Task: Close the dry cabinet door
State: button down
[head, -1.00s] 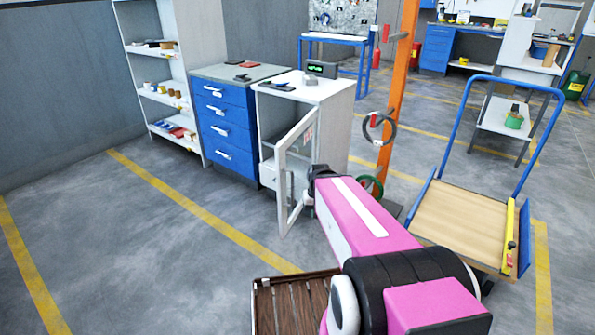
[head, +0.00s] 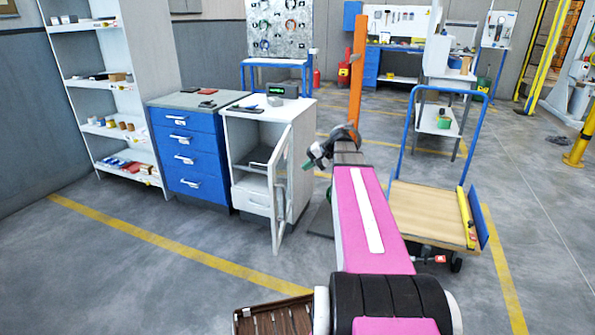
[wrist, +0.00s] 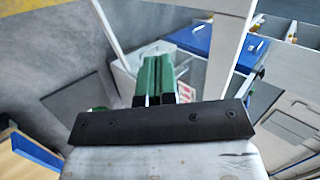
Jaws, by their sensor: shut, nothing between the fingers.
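The dry cabinet (head: 240,120) is a white cabinet with an open front, a shelf and a drawer inside. Its white-framed door (head: 275,222) stands open, swung out toward me from the right side of the cabinet. My gripper (head: 309,162) is just right of the door in the head view, at about the height of its upper part. Its green fingers (wrist: 158,78) are together and empty in the wrist view. White frame bars (wrist: 226,55), which look like the door's, rise beyond the fingers. I cannot tell whether the fingers touch the door.
A blue drawer unit (head: 188,158) stands left of the cabinet, beside a white shelf rack (head: 122,85). A blue-handled cart (head: 435,210) stands to the right, near an orange post (head: 358,70). A brown slatted crate (head: 275,316) is at the bottom. Floor before the cabinet is clear.

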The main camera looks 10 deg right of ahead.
aim_at(276, 180)
jog(key=x, duration=0.3)
jog(key=a+r+x, duration=0.1)
jog(key=x, duration=0.6)
jog(key=shift+w+a, duration=0.55)
jog(key=shift+a, duration=0.35)
